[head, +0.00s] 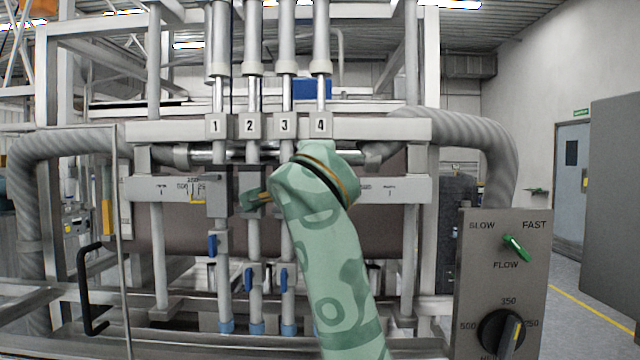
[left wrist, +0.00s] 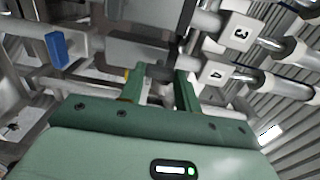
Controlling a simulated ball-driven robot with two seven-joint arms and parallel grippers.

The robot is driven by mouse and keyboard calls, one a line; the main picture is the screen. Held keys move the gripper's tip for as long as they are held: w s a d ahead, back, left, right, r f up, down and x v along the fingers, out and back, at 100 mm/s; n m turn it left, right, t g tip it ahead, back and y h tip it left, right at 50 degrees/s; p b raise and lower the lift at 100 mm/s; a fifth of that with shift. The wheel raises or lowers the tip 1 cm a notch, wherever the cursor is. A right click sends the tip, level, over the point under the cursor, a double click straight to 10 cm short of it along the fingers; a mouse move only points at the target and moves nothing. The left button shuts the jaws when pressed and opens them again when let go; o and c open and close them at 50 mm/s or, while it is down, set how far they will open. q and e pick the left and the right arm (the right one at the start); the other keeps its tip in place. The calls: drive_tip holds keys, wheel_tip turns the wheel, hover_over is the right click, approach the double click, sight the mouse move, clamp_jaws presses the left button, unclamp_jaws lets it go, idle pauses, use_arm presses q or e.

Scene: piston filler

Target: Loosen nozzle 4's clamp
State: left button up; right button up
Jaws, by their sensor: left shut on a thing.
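Block 4 (head: 320,127) is the rightmost of the numbered blocks on the nozzle rail; block 4 is also in the left wrist view (left wrist: 217,75). My left arm covers the area below it in the head view. In the left wrist view my left gripper (left wrist: 159,84) has its two green fingers on either side of a dark grey part (left wrist: 158,70), just beside block 4. It appears to be nozzle 4's clamp, with the gripper shut on it. My right gripper is not in view.
Blocks 1 (head: 215,127), 2 (head: 250,127) and 3 (head: 285,127) stand close on the left. Blue valve handles (head: 249,279) hang below. A corrugated hose (head: 495,150) and the control panel (head: 500,290) with a green flow switch (head: 517,247) are on the right.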

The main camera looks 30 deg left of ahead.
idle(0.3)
use_arm(q)
drive_tip(key=o, duration=0.7)
drive_tip(key=shift+o, duration=1.4)
drive_tip(key=shift+w, duration=0.15)
drive_tip(key=p+v, duration=0.1)
drive_tip(key=v, duration=1.5)
drive_tip(key=shift+s+p, duration=0.25)
drive_tip(key=shift+p, duration=0.15)
drive_tip(key=shift+f, duration=0.1)
